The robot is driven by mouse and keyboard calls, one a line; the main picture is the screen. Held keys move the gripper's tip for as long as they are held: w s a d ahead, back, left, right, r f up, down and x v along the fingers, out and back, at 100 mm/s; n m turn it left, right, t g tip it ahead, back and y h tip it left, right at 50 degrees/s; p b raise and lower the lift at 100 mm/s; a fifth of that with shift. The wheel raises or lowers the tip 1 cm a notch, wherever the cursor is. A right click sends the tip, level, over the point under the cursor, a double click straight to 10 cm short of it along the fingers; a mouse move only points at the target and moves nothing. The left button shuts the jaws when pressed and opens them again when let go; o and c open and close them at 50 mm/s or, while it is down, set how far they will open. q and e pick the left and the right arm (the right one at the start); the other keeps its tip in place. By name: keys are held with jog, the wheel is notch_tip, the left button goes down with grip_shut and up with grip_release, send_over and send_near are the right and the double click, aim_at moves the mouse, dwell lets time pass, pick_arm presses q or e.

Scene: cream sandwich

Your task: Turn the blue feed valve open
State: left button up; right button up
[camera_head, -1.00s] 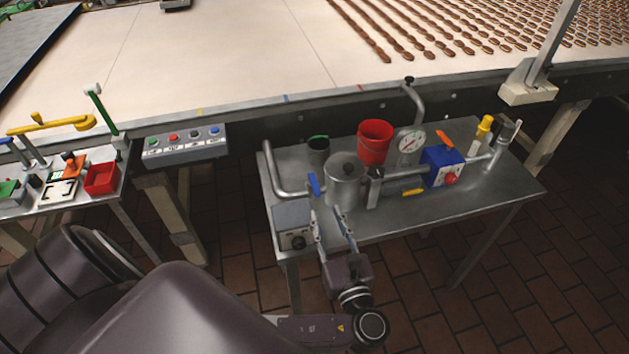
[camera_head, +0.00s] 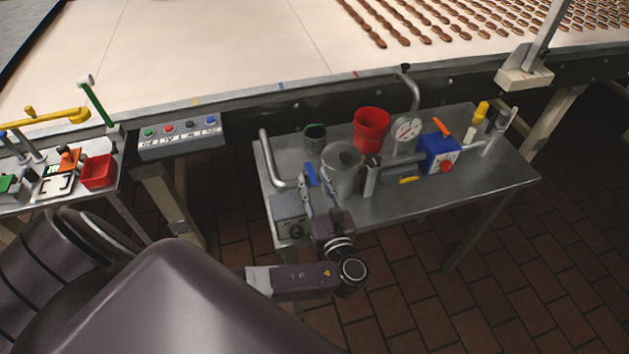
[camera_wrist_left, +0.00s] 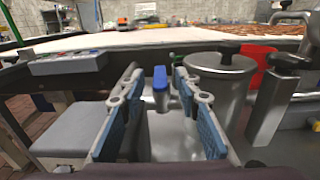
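The blue feed valve handle (camera_head: 311,175) stands upright on the steel pipe at the left end of the metal table, beside the steel pot (camera_head: 342,168). My left gripper (camera_head: 318,184) is open and empty of any grip, with its fingertips close to the handle on the near side. In the left wrist view the blue handle (camera_wrist_left: 160,79) shows in the gap between the two fingers (camera_wrist_left: 158,88), near the tips. I cannot tell whether either finger touches it. My right gripper is not in view.
The pot stands close to the right finger. A red cup (camera_head: 371,130), a pressure gauge (camera_head: 407,129) and a blue pump box (camera_head: 439,153) stand farther right. A grey box (camera_head: 288,211) sits at the table's left corner. The conveyor (camera_head: 220,55) runs behind.

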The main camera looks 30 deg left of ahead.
pick_arm(q)
jog(key=shift+c, duration=0.2)
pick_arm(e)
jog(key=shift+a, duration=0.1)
pick_arm(q)
grip_shut()
jog(key=m+t+h+p, duration=0.1)
jog(key=h, duration=0.1)
jog(key=s+a+m+t+h+p, duration=0.1)
jog(key=m+t, duration=0.1)
jog(key=a+m+t+h+p, duration=0.1)
jog(key=h+p, duration=0.1)
jog(key=shift+s+m+h, duration=0.2)
jog(key=shift+m+h, duration=0.1)
jog(key=shift+t, duration=0.3)
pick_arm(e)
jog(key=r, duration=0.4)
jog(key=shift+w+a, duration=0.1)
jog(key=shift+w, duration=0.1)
pick_arm(q)
jog(key=shift+o, duration=0.2)
grip_release()
jog(key=shift+d, duration=0.1)
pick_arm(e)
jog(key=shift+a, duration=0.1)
